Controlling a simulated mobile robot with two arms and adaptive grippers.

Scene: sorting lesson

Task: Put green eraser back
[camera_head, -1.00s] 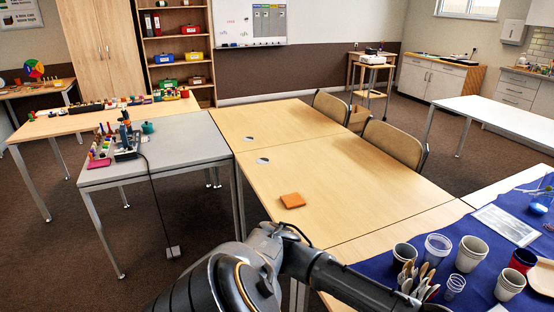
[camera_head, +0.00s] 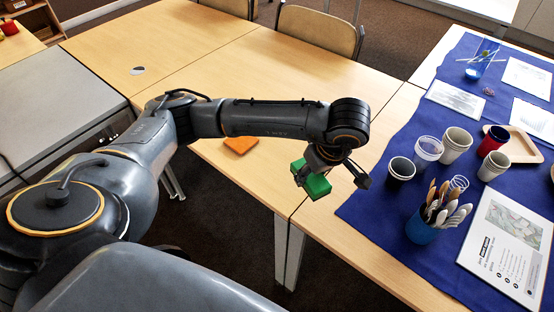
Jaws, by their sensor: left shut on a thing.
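A green eraser (camera_head: 313,181) is held by my left gripper (camera_head: 330,176) in the head view. The wrist and fingers hide part of the eraser. My right gripper does not show.
An orange block (camera_head: 241,144) lies on the wooden table (camera_head: 215,60) behind my left arm. On the blue cloth (camera_head: 400,225) stand several cups, a blue cup of cutlery (camera_head: 421,229), a wooden tray (camera_head: 520,146) and printed sheets. Two chairs stand behind the tables.

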